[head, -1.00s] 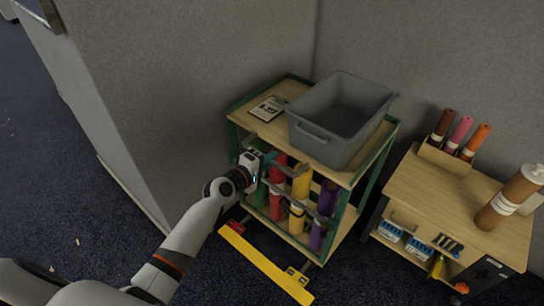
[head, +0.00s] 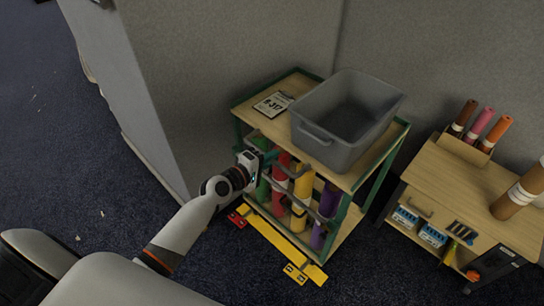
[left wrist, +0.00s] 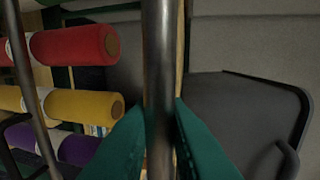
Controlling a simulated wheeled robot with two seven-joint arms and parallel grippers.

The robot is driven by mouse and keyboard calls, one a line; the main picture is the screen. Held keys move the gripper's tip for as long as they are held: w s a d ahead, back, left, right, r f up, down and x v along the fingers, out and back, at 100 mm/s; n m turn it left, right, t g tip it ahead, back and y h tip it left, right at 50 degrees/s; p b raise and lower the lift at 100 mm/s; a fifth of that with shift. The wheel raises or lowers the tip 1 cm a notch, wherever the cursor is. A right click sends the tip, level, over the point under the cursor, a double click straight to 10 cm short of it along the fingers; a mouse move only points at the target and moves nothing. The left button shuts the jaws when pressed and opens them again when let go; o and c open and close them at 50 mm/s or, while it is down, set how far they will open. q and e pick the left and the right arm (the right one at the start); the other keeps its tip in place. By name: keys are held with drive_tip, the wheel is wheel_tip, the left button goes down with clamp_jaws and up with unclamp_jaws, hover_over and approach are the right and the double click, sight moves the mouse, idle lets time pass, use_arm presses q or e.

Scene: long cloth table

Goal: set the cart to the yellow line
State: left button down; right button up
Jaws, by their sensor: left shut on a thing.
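The cart (head: 262,124) is a wooden-shelved trolley with a green frame, standing upright against the grey partitions. Its lower part holds green, red, yellow and purple rolls. The yellow line (head: 272,240) is a strip on the dark carpet along the cart's front lower edge; the cart's base is close to it or over its edge, and I cannot tell which. My left gripper (head: 262,157) is at the cart's front left, below the top. In the left wrist view its teal fingers (left wrist: 160,140) are shut on a grey metal bar (left wrist: 158,70), the cart's handle. My right gripper is out of view.
A grey bin (head: 345,115) and a printed card (head: 273,104) rest on the cart's top. A red piece (head: 238,216) lies by the line's left end. A wooden bench (head: 470,190) with rolls stands to the right.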

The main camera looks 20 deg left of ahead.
use_arm(q)
drive_tip(key=shift+f, duration=0.1)
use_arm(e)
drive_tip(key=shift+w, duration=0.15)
use_arm(q)
drive_tip(key=c, duration=1.5)
unclamp_jaws()
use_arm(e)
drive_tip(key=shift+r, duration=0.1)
use_arm(q)
drive_tip(key=shift+o, duration=0.2)
